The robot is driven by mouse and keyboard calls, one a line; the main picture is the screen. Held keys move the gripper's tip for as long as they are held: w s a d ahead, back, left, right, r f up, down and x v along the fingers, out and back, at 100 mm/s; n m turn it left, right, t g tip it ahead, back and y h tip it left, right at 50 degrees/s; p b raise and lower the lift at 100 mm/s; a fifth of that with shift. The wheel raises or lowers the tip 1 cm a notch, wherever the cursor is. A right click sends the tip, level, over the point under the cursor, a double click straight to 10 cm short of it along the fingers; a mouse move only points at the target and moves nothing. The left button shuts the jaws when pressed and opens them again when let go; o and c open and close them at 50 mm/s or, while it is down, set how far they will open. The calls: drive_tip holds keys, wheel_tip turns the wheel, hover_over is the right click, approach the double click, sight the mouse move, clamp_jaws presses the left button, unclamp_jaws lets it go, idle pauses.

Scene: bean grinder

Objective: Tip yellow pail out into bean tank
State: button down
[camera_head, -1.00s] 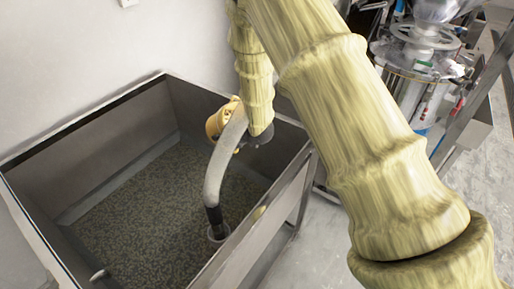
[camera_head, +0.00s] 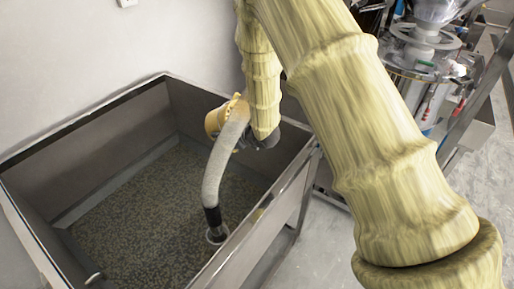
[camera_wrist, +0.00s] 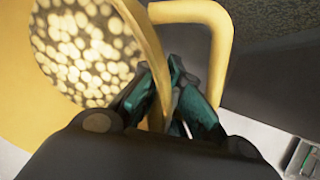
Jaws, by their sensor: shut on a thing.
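The yellow pail (camera_head: 214,122) is over the far right part of the bean tank (camera_head: 118,130) in the head view, partly behind a grey hose. In the wrist view the pail (camera_wrist: 20,110) fills the left side, its round mouth showing many pale beans (camera_wrist: 85,50) inside. A yellow bent handle (camera_wrist: 222,40) stands out beside the rim. My gripper (camera_wrist: 172,90) has its teal-padded fingers shut on the pail's rim. In the head view my gripper (camera_head: 258,138) is small and dark and its fingers are hidden. The tank holds a layer of dark beans (camera_head: 140,215).
The grey hose (camera_head: 222,165) curves down into the tank close to the pail. The tank's right wall (camera_head: 270,215) lies below my arm. A machine (camera_head: 425,75) stands at upper right. A white wall (camera_head: 70,60) backs the tank. The tank's left part is open above the beans.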

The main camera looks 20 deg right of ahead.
sight(223, 124)
drive_tip(key=shift+s+d+r+t+y+b, duration=0.1)
drive_tip(key=shift+r+t+y+b, duration=0.35)
drive_tip(key=shift+b, duration=0.45)
drive_tip(key=shift+s+d+r+t+y+b, duration=0.1)
drive_tip(key=shift+r+t+y+b, duration=0.35)
drive_tip(key=shift+b, duration=0.4)
drive_tip(key=shift+s+d+r+t+y+b, duration=0.55)
drive_tip(key=shift+s+d+t+b, duration=0.1)
drive_tip(key=shift+b, duration=0.6)
drive_tip(key=shift+s+d+r+m+t+y+b, duration=0.15)
drive_tip(key=shift+s+d+r+t+y+b, duration=0.35)
drive_tip(key=shift+b, duration=1)
drive_tip(key=shift+s+d+r+m+t+y+b, duration=0.15)
drive_tip(key=shift+r+t+y+b, duration=0.55)
drive_tip(key=shift+b, duration=0.75)
drive_tip(key=shift+s+t, duration=0.15)
drive_tip(key=shift+t, duration=0.2)
drive_tip(key=shift+s+d+r+m+t+y+b, duration=0.1)
drive_tip(key=shift+s+d+r+t+y+b, duration=0.15)
drive_tip(key=shift+r+t+b, duration=0.35)
drive_tip(key=shift+s+d+r+m+t+y+b, duration=0.1)
drive_tip(key=shift+s+d+r+t+y+b, duration=0.15)
drive_tip(key=shift+r+b, duration=0.65)
drive_tip(key=shift+s+d+r+m+t+y+b, duration=0.2)
drive_tip(key=shift+r+t+b, duration=0.25)
drive_tip(key=shift+b, duration=0.5)
